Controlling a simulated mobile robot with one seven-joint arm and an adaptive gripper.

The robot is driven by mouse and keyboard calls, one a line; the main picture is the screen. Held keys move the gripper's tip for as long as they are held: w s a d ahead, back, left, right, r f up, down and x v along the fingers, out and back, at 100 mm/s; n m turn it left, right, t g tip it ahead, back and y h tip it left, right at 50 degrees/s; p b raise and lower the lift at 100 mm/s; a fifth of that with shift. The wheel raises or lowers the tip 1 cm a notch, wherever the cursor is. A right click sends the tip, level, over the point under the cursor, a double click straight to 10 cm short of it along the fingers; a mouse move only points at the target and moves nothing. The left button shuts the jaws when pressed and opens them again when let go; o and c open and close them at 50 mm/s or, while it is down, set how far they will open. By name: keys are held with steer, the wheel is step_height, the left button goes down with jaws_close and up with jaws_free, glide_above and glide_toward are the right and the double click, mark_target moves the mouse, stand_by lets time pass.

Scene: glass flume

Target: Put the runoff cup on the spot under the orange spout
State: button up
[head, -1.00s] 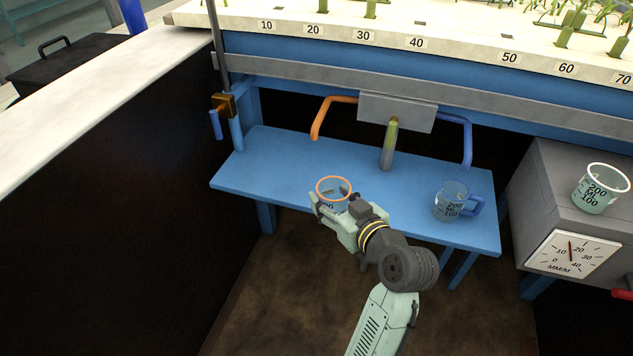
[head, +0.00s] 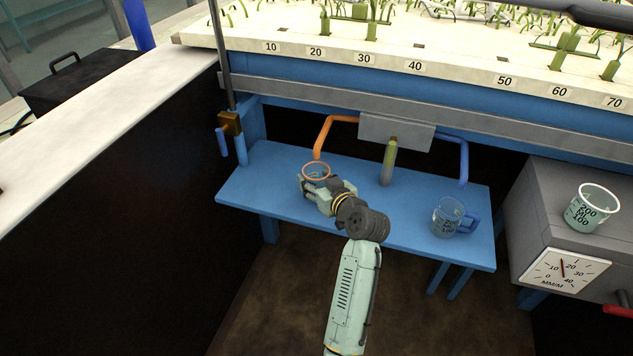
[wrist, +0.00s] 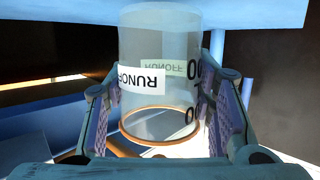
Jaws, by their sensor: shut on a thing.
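The runoff cup (head: 317,172) is a clear beaker with an orange rim. The wrist view shows its white RUNOFF label on the clear wall (wrist: 160,45). My gripper (head: 314,184) is shut on the cup, with one finger on each side of it in the wrist view (wrist: 160,100). The orange spout (head: 322,136) bends down from a grey box, and its open end shows just above the cup's rim in the head view. I cannot tell whether the cup touches the bench. The spot under the spout is not visible.
The blue bench (head: 260,185) is clear at left. A blue-handled cup (head: 448,216) stands under the blue spout (head: 463,160). Another beaker (head: 592,207) sits on a grey cabinet (head: 535,205) with a dial.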

steer(key=shift+f, duration=0.7)
steer(key=shift+f, duration=0.15)
steer(key=o, duration=1.2)
steer(key=shift+c, duration=0.2)
steer(key=shift+r, duration=0.25)
steer(key=b+v, duration=0.2)
steer(key=v, duration=1)
steer(key=shift+f, duration=0.1)
